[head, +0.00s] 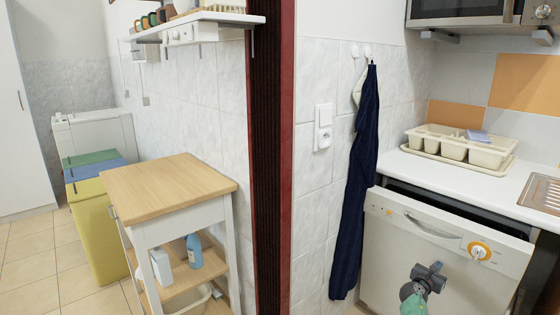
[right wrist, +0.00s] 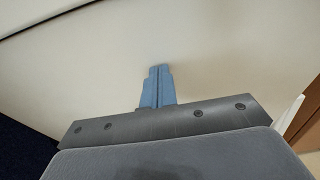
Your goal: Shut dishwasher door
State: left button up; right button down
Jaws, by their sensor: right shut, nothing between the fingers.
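The dishwasher door (head: 385,250) is white, with a control panel, a recessed handle and a dial along its top. It stands nearly upright but tilted out a little, with a dark gap between its top edge and the counter. My right gripper (head: 430,268) is in front of the door, below the dial. In the right wrist view the pale door surface (right wrist: 80,75) fills most of the picture. The shut, empty fingers (right wrist: 158,72) point at it; I cannot tell whether they touch it. My left gripper is not in view.
A white counter (head: 440,178) above the dishwasher holds a beige dish rack (head: 460,148) and a sink (head: 541,192). A dark blue cloth (head: 357,190) hangs just left of the door. A wooden-topped trolley (head: 168,182) stands at the left, past a dark red door frame (head: 270,150).

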jog(key=shift+b+x, duration=0.7)
jog(key=shift+x, duration=2.1)
jog(key=p+v, duration=0.4)
jog(key=v, duration=0.4)
jog(key=shift+p, duration=0.35)
jog(key=shift+s+f, duration=0.1)
